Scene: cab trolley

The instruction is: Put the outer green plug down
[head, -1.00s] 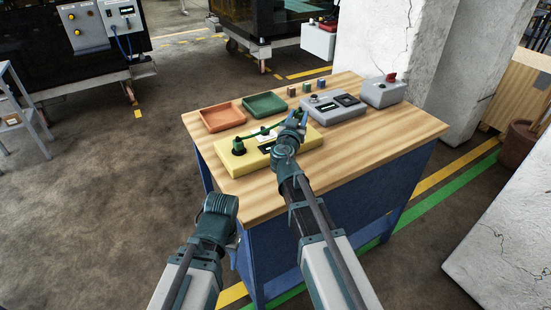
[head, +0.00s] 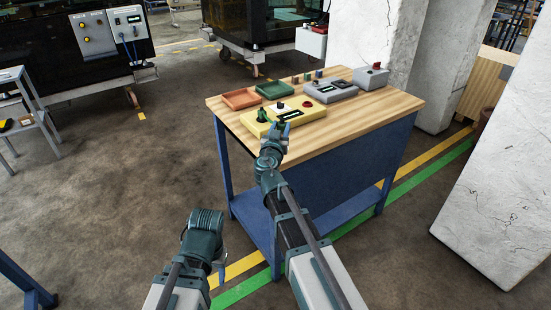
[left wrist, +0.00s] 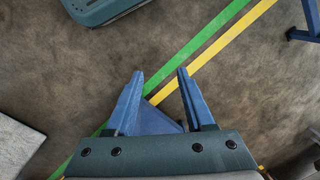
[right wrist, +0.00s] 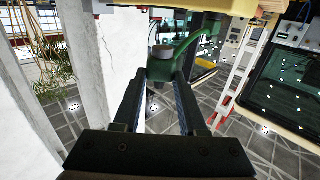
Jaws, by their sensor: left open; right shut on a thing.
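My right gripper (head: 283,128) is at the front edge of the yellow box (head: 310,115) on the wooden table. It is shut on a green plug (right wrist: 160,68), which shows between the fingertips in the right wrist view with a green cable (right wrist: 197,36) arching off to the right. In the head view the gripper mostly hides this plug. Another green plug (head: 262,116) stands upright at the left of the yellow box. My left gripper (left wrist: 155,80) is open and empty above the floor, well in front of the table.
On the table (head: 350,122) are an orange tray (head: 240,99), a green tray (head: 274,90), small blocks (head: 307,76), a grey device (head: 330,93) and a grey box with a red button (head: 371,80). The table's right front is bare. White pillars (head: 440,65) stand behind it on the right.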

